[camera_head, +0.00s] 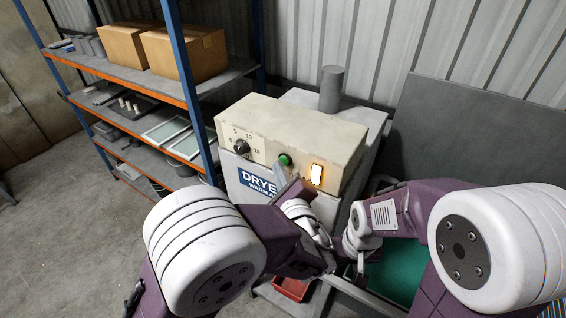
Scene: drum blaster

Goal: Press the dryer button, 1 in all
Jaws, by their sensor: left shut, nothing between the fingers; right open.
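The dryer (300,127) is a beige control box on a grey cabinet with a blue "DRYER" label (257,184). Its front has a round green button (284,159), a black dial (241,146) and a lit orange-white switch (317,174). My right gripper (359,270) is open, low in front of the cabinet's right side, and partly hidden by my own arm.
A shelf rack (185,75) with blue posts and cardboard boxes (184,52) stands at the left. A grey cylinder (331,88) rises behind the dryer. A red bin (291,289) and a green surface (396,273) lie below.

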